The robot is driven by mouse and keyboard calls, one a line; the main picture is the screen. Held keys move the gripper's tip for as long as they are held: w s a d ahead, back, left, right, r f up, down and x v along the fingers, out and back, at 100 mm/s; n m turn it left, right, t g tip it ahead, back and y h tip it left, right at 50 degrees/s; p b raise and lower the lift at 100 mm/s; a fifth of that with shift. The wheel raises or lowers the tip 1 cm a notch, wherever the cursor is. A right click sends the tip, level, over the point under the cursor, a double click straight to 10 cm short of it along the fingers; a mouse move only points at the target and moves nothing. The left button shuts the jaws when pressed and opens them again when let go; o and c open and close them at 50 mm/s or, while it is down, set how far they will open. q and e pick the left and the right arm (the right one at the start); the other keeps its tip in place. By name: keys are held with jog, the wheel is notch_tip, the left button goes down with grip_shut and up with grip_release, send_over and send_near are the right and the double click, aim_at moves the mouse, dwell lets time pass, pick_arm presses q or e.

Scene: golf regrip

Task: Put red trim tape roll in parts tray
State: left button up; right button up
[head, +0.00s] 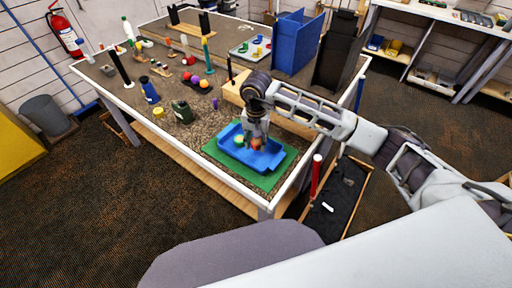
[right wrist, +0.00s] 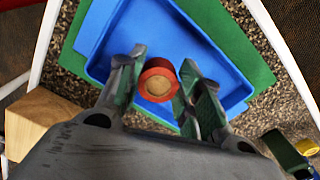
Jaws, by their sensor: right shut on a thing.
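The red trim tape roll (right wrist: 158,67), with a tan core, is between the two fingers of my right gripper (right wrist: 160,82) in the right wrist view. The gripper is shut on it. In the head view the right gripper (head: 254,140) points down into the blue parts tray (head: 270,163), with the red roll (head: 257,144) at its fingertips. Whether the roll touches the tray floor I cannot tell. The tray (right wrist: 105,25) lies on a green mat (head: 283,172). My left gripper is not in view.
A wooden block (right wrist: 40,122) is near the gripper. A blue bin (head: 295,43) and a small parts tray (head: 250,47) stand farther back.

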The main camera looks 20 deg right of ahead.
aim_at(256, 154)
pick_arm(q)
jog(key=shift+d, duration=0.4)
pick_arm(e)
jog(key=shift+f, duration=0.1)
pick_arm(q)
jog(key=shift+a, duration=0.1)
pick_arm(e)
jog(key=shift+f, duration=0.7)
notch_tip(256, 154, down, 2)
jog(key=shift+f+p, duration=0.1)
jog(key=shift+p, duration=0.2)
jog(key=shift+f, duration=0.15)
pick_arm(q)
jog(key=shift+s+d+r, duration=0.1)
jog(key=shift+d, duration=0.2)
